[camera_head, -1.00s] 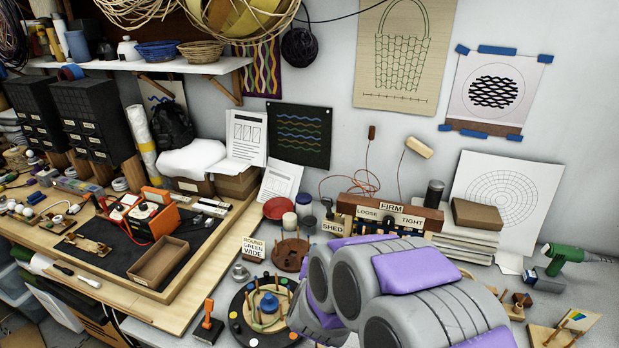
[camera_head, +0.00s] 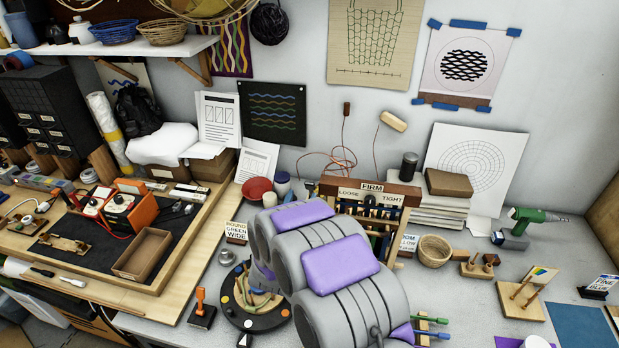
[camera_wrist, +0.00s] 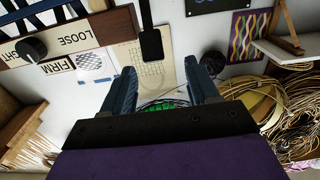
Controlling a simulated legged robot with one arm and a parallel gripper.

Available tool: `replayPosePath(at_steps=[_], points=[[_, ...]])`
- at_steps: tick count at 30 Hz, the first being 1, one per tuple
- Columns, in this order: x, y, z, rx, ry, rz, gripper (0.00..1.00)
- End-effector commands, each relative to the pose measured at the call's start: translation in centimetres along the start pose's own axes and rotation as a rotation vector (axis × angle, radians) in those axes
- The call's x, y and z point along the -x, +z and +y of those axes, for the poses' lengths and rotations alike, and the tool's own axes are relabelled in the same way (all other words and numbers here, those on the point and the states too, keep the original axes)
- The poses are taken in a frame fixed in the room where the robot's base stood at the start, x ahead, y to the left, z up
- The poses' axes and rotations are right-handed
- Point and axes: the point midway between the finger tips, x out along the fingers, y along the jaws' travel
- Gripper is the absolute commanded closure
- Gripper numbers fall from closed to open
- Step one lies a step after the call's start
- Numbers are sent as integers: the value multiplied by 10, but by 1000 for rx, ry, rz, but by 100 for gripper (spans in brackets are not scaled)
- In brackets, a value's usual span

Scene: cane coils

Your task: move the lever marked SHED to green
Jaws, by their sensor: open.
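A wooden loom-like frame (camera_head: 371,213) with LOOSE, FIRM and TIGHT labels stands against the wall, partly behind my arm in the head view. Part of it shows upside down in the wrist view, with a black knob (camera_wrist: 32,48) by the LOOSE label. The SHED label and any green mark cannot be read in either view now. A black bar with a wider end (camera_wrist: 150,42) hangs beyond the fingers in the wrist view; I cannot tell if it is the SHED lever. My gripper (camera_wrist: 163,85) is open, with nothing seen between its fingers. My arm hides it in the head view.
A small woven basket (camera_head: 435,250), stacked papers with a brown box (camera_head: 449,183) and a green drill (camera_head: 537,217) stand right of the frame. A black round tray of coloured pieces (camera_head: 247,318) and an orange-handled tool (camera_head: 201,305) are left of my arm.

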Motion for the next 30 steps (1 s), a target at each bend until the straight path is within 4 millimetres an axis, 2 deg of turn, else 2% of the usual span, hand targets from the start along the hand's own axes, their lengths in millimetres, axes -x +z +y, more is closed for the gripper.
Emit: replayPosePath(at_steps=[6,13,21,30], points=[[-43,-2,12,-6,5,-1,40],[-78,-1,16,-10,3,-4,40],[-93,0,5,-3,2,-4,40],[-95,0,7,-3,1,-4,40]])
